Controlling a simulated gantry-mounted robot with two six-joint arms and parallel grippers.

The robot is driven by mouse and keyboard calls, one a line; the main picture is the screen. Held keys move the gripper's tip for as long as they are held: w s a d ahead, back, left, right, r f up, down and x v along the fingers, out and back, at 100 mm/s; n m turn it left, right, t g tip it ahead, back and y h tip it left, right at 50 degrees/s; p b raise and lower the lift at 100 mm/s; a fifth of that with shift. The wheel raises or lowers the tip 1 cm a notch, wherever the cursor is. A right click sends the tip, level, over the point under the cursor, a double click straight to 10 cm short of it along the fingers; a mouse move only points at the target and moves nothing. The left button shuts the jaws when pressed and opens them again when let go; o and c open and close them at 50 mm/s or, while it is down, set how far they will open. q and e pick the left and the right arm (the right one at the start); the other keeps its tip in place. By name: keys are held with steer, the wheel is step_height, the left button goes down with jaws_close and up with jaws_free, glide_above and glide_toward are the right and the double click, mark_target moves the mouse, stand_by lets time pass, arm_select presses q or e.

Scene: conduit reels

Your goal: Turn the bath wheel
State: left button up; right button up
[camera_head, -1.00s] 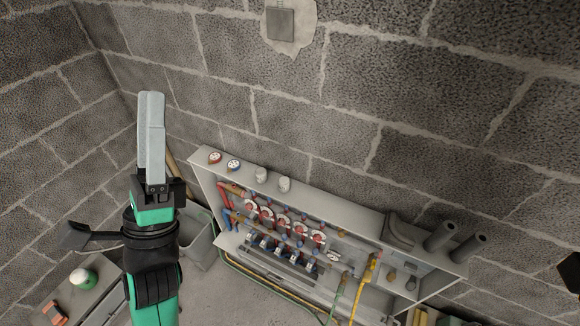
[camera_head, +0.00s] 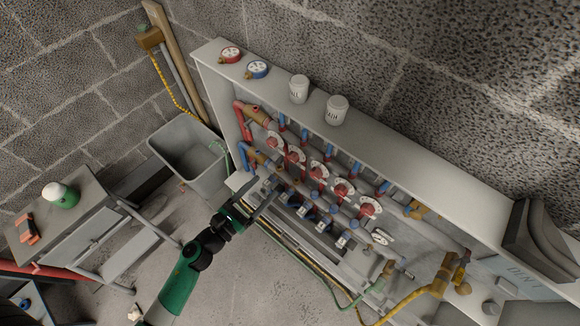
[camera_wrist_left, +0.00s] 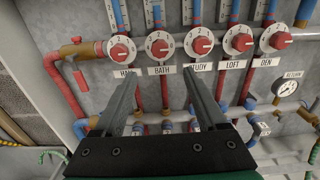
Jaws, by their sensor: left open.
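The bath wheel (camera_wrist_left: 159,46) is a red knob on a round white numbered dial, above a label reading BATH, second from left in the row. In the head view it is the second red-and-white dial (camera_head: 296,156). My left gripper (camera_head: 268,190) points into the open cabinet, below and left of that dial. In the left wrist view its two fingers (camera_wrist_left: 160,80) are open with nothing between them. They stand apart below the dial, one to each side of it in the picture. I see no contact with the wheel.
Similar dials stand close on both sides: HALL (camera_wrist_left: 121,50), STUDY (camera_wrist_left: 199,42), LOFT (camera_wrist_left: 238,40) and DEN (camera_wrist_left: 274,39). Red and blue pipes run around them. A brass valve with a red lever (camera_wrist_left: 80,50) is at the left. The cabinet's top shelf (camera_head: 390,135) overhangs the dials.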

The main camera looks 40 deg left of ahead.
mark_target(291, 160)
arm_select(q)
steer(key=w, duration=0.7)
steer(key=w+a+b, duration=0.1)
steer(key=w, duration=0.3)
steer(key=shift+w+r, duration=0.1)
steer(key=shift+w, duration=0.25)
steer(key=shift+c, duration=0.3)
jaws_close()
